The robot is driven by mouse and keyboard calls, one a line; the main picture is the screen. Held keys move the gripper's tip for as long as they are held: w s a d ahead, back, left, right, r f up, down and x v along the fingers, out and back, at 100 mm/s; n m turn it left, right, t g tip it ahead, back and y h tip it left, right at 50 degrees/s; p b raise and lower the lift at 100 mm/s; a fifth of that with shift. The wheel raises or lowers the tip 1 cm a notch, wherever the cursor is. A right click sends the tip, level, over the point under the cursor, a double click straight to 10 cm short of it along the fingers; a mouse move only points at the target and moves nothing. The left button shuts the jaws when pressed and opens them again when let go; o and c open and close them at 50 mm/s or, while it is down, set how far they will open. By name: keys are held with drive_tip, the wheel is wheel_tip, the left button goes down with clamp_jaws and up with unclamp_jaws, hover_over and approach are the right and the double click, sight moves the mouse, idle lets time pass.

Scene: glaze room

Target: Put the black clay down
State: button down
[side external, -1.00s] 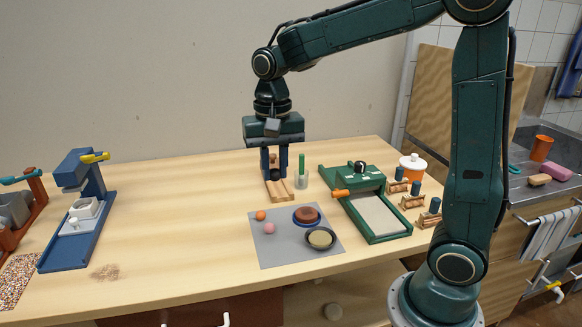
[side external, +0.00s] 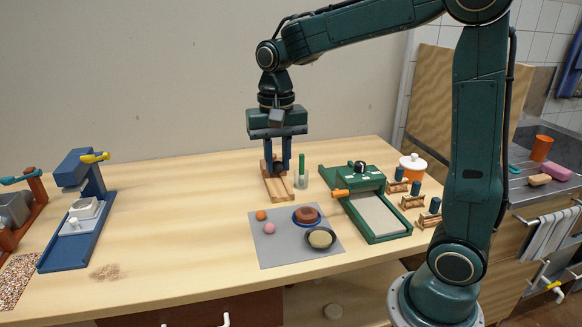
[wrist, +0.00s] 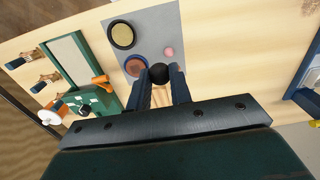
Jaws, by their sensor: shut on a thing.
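The black clay (side external: 279,167) is a small dark ball between the two fingers of my gripper (side external: 278,168). In the wrist view the black clay (wrist: 160,72) shows at the fingertips, with a finger on each side. My gripper is shut on it. It is over the wooden grooved rack (side external: 279,188) near the back of the table. Whether the ball touches the rack cannot be told. Part of the rack is hidden behind the fingers.
A grey mat (side external: 265,248) in front holds an orange ball (side external: 261,215), a pink ball (side external: 269,229) and two round dishes. A glass with a green stick (side external: 301,177) stands close right of the rack. A green roller press (side external: 370,200) is further right.

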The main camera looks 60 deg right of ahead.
wheel_tip(320, 180, up, 3)
hover_over(307, 212)
drive_tip(key=shift+f, duration=0.2)
drive_tip(key=shift+f, duration=0.1)
wheel_tip(307, 212, down, 16)
drive_tip(key=shift+r, duration=0.2)
idle(0.4)
drive_tip(key=shift+f, duration=0.15)
drive_tip(key=shift+f, duration=2)
drive_tip(key=shift+f, duration=0.1)
drive_tip(key=c, duration=1.3)
unclamp_jaws()
drive_tip(key=shift+o, duration=0.2)
